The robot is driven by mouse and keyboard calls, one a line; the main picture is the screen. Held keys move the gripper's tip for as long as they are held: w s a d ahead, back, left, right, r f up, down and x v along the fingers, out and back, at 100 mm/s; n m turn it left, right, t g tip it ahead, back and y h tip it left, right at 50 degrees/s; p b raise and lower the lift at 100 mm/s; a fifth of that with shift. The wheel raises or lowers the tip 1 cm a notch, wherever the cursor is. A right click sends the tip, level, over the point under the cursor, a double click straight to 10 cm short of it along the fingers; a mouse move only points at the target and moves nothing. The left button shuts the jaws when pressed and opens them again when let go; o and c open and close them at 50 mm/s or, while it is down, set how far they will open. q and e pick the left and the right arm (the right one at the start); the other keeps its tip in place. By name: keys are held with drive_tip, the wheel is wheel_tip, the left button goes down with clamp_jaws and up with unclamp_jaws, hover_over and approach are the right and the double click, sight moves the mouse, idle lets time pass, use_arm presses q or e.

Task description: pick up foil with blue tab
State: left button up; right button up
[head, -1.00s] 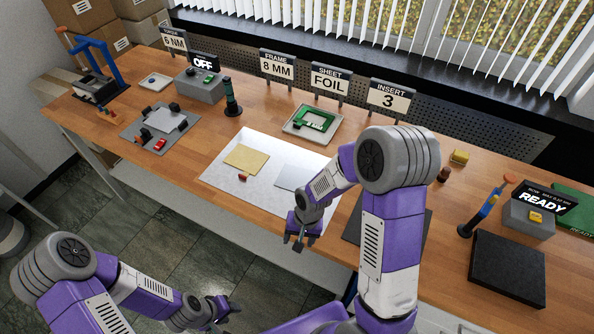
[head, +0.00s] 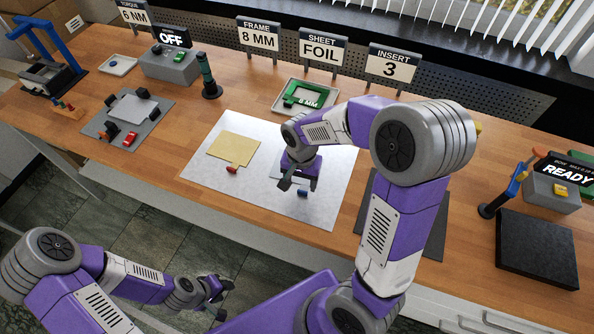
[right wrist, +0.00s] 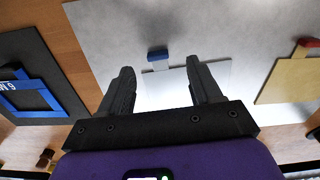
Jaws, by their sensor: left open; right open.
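The foil is a silvery square sheet with a blue tab (head: 303,193), lying on a white mat (head: 330,215). In the head view my right gripper and arm hide most of the sheet. In the right wrist view the foil (right wrist: 215,78) and its blue tab (right wrist: 157,55) lie beyond the open fingers. My right gripper (head: 297,186) is open and empty, with its fingers (right wrist: 160,85) pointing toward the tab. Whether they touch the sheet I cannot tell. My left gripper (head: 222,288) is open and empty, low in front of the table.
A gold sheet (head: 233,148) with a red tab (head: 232,170) lies left of the foil on the mat. A green frame (head: 306,93) sits in a tray behind. A "SHEET FOIL" sign (head: 321,52) stands at the back. A black pad (head: 535,250) lies at right.

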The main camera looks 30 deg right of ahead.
sight(302, 192)
drive_tip(key=f, duration=0.2)
drive_tip(key=f+b, duration=0.1)
drive_tip(key=f, duration=0.2)
drive_tip(key=shift+s+d+f, duration=0.1)
drive_tip(key=shift+d+f, duration=0.05)
drive_tip(key=shift+d, duration=0.05)
drive_tip(key=shift+c, duration=0.5)
drive_tip(key=c, duration=1)
drive_tip(key=shift+c, duration=0.2)
